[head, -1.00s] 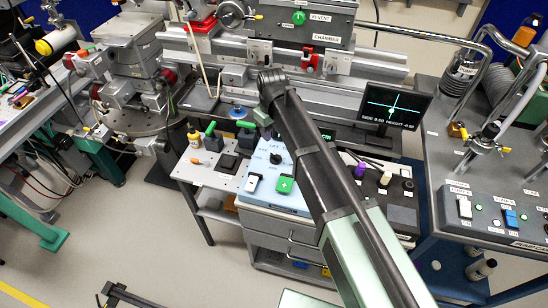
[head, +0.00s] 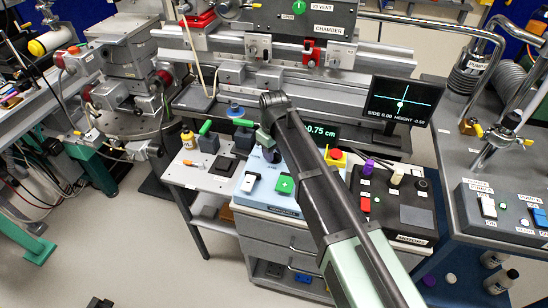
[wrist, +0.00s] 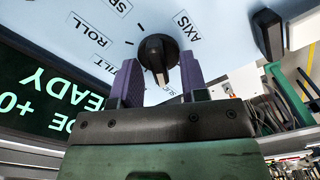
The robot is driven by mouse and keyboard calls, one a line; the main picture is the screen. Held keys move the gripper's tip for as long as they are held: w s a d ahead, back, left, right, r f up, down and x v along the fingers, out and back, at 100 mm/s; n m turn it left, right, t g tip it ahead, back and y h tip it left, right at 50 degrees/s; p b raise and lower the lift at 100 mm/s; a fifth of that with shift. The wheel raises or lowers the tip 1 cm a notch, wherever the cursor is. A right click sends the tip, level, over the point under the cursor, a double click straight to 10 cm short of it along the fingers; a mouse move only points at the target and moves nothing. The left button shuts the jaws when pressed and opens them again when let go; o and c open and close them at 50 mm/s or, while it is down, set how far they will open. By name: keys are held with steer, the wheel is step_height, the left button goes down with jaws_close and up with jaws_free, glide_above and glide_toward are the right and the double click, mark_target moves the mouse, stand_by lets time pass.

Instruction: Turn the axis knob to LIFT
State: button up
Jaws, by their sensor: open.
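The black axis knob (wrist: 157,50) is on a pale blue panel in the wrist view, with a pale pointer line toward the bottom of the picture. The printed AXIS (wrist: 182,25) and ROLL (wrist: 87,33) labels are near it; other labels are partly covered or cut off. My gripper (wrist: 157,76) has purple fingers either side of the knob's lower part, open; I cannot tell whether they touch it. In the head view my gripper (head: 269,153) is at the blue control box (head: 262,203), and my arm hides the knob.
Green-handled levers (head: 207,128) stand to the left.

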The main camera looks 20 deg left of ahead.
steer(key=shift+r, duration=0.1)
jaws_close()
steer(key=shift+m, duration=0.4)
steer(key=m, duration=0.3)
steer(key=shift+w, duration=0.1)
steer(key=shift+d+m, duration=0.15)
steer(key=shift+m, duration=1.85)
